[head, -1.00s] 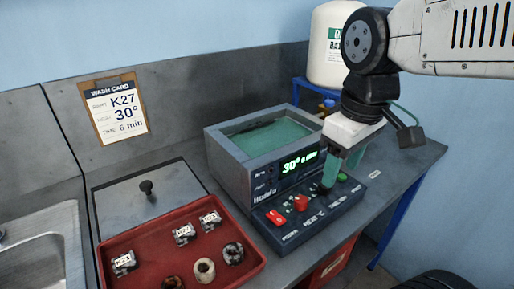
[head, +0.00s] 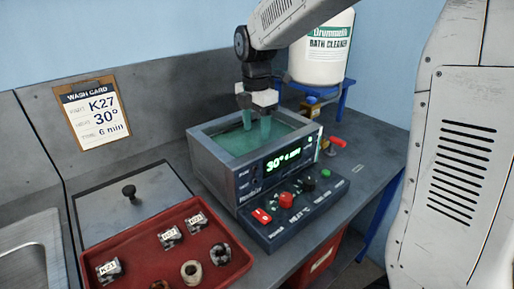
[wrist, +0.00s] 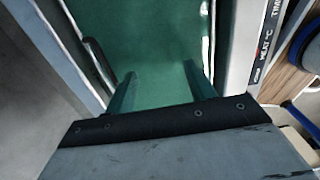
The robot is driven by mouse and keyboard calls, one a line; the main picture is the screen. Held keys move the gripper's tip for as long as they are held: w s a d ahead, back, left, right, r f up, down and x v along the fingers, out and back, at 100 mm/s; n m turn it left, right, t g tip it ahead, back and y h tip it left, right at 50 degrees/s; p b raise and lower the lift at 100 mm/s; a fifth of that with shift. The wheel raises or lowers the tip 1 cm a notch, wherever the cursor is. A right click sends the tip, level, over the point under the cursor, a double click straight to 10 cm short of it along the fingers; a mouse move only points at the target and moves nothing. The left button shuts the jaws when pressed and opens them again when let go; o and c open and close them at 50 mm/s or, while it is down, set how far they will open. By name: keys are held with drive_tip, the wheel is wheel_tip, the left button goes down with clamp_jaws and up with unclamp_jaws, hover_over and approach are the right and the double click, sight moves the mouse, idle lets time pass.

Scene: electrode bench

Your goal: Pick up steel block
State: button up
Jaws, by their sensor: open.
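My gripper (head: 256,125) is open, with its two green fingers pointing down over the green liquid of the bath (head: 205,172). In the wrist view the fingers (wrist: 160,92) are spread apart with nothing visible between them. I cannot tell whether the tips touch the liquid. No steel block shows in the bath. Three labelled steel blocks sit in the red tray at lower left: a front one (head: 109,271), a middle one (head: 170,238) and a back one (head: 197,223). The front label looks like K21; the others are too small to read surely.
Dark and tan rings (head: 191,271) share the red tray (head: 238,262). The bath's control panel (head: 295,208) has red, black and green knobs. A white cleaner jug (head: 321,55) stands behind on a blue stand. A metal lid (head: 133,205) lies left; a wash card (head: 93,112) reads K27.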

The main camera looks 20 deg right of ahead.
sight(257, 144)
wheel_tip(257, 144, down, 5)
drive_tip(key=shift+d+r, duration=0.1)
clamp_jaws()
wheel_tip(257, 144, up, 10)
idle(0.7)
